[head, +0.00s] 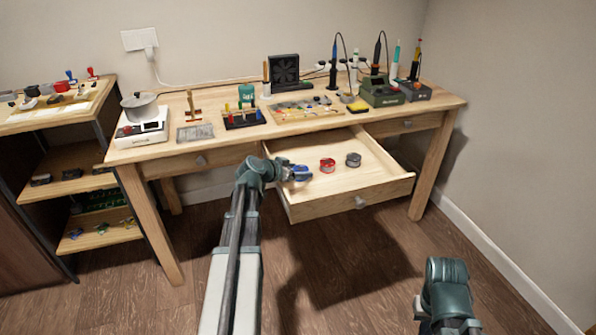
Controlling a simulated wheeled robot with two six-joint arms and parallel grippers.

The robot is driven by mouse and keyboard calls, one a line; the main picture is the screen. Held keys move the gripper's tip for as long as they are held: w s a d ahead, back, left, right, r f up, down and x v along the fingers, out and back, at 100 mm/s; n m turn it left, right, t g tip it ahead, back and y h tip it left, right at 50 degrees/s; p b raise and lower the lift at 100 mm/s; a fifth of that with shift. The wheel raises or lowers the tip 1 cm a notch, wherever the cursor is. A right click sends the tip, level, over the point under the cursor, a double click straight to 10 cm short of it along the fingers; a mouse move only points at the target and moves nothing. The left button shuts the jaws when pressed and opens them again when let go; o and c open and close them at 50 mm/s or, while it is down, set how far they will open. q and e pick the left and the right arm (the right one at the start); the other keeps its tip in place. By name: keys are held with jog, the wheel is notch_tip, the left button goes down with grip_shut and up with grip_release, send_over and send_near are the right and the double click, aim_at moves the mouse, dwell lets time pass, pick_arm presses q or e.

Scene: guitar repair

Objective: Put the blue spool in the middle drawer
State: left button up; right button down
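The middle drawer (378,191) of the workbench is pulled out and open at the top. My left gripper (298,173) is over the left part of this drawer, its fingers pointing right. The blue spool (302,174) is between its fingertips, and the gripper looks shut on it. The fingers hide part of the spool. I cannot tell whether the spool touches the drawer floor. Part of my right arm shows at the bottom right, clear of the bench, but its gripper fingers are not visible.
A red spool (327,165) and a dark grey spool (353,160) lie in the drawer, right of the blue one. The benchtop (215,108) holds a scale with a pot, tool racks and soldering gear. A shelf unit (77,186) stands left. The drawer's front right floor is bare.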

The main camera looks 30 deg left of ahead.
pick_arm(q)
jog(key=shift+r, duration=0.25)
jog(key=p+v, duration=0.6)
jog(key=v, duration=0.6)
jog(key=shift+f, duration=0.15)
